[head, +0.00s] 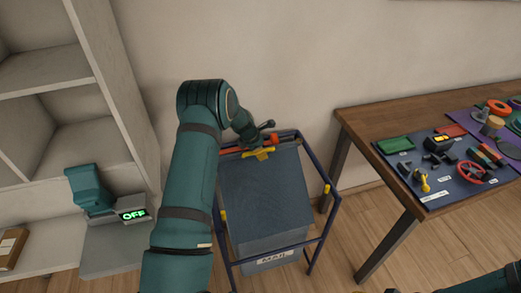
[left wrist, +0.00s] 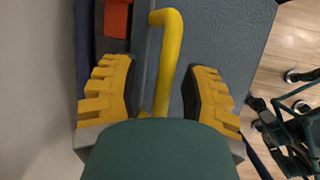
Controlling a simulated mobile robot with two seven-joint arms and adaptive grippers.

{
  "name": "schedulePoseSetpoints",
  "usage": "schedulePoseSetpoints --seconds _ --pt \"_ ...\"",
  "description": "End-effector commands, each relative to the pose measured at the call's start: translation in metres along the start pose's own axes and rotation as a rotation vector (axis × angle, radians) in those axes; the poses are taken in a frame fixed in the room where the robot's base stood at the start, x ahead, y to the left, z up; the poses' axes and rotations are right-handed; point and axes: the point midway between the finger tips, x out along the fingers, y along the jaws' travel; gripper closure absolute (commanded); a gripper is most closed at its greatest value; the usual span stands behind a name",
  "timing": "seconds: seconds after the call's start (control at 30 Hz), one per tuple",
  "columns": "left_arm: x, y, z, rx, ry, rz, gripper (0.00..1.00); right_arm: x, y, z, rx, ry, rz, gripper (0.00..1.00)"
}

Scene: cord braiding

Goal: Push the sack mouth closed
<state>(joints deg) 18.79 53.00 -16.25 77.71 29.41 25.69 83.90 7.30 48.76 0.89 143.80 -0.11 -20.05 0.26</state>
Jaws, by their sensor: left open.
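The blue-grey sack (head: 262,195) hangs in a dark blue tube frame (head: 325,222), with a MAIL label (head: 275,257) low on its front. A yellow handle (head: 258,153) sits at its top edge. An orange item (head: 268,138) shows at the mouth behind the handle. My left gripper (left wrist: 162,72) is open, its yellow jaws on either side of the yellow bar (left wrist: 172,40) in the left wrist view; whether they touch it I cannot tell. In the head view my left arm hides part of the sack's left side. My right arm shows only at the bottom right corner; its jaws are not clear.
A wooden table (head: 380,110) with a dark mat (head: 440,195) and several small parts stands right. Pale shelving (head: 50,120) and a teal device with an OFF display (head: 134,214) are left. The wall (head: 290,60) is close behind the sack. Floor is clear between frame and table.

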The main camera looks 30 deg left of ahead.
Motion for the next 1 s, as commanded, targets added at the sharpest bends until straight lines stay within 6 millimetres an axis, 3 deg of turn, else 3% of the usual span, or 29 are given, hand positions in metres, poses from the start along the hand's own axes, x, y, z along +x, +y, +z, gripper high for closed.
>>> schedulePoseSetpoints --seconds 0.33,0.8,1.0 --pt "-0.012 0.001 0.001 0.0 -0.001 0.0 0.54 0.0 0.0 0.0 0.0 0.0 0.0 0.54" --pt "-0.099 0.0 0.001 0.0 -0.002 0.001 0.54 0.0 0.0 0.0 0.0 0.0 0.0 0.54" --pt "-0.118 0.0 0.001 0.001 -0.001 0.001 0.54 0.0 0.0 0.0 0.0 0.0 0.0 0.54"
